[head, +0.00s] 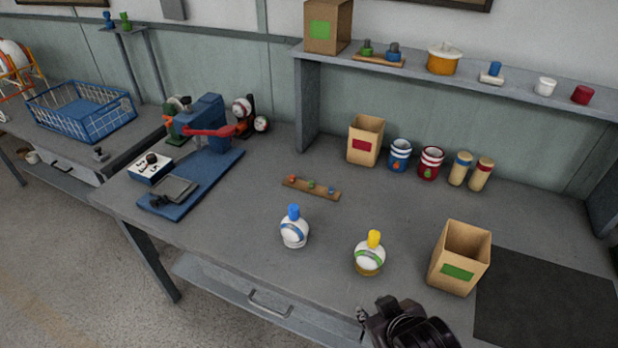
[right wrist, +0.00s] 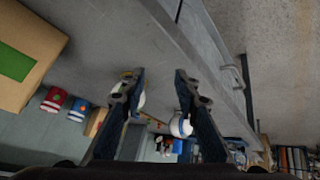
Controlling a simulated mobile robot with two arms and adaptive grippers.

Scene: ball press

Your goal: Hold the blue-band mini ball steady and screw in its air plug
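The blue-band mini ball (head: 294,235) is white and stands on the bench, with a blue piece (head: 293,211) upright on top. A white ball with a blue band also shows between my fingers in the right wrist view (right wrist: 181,127), beyond the fingertips. A wooden strip (head: 298,185) behind it holds small red, green and blue plugs. My right gripper (head: 378,310) is at the bench's front edge, apart from the ball. Its fingers are spread and empty in the right wrist view (right wrist: 157,84). My left gripper is not in view.
A green-band ball (head: 369,254) with a yellow top stands right of the blue-band ball. An open box (head: 462,250) with a green label stands farther right. A blue press (head: 207,130) is at the left. Cans and a red-label box (head: 366,137) line the back.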

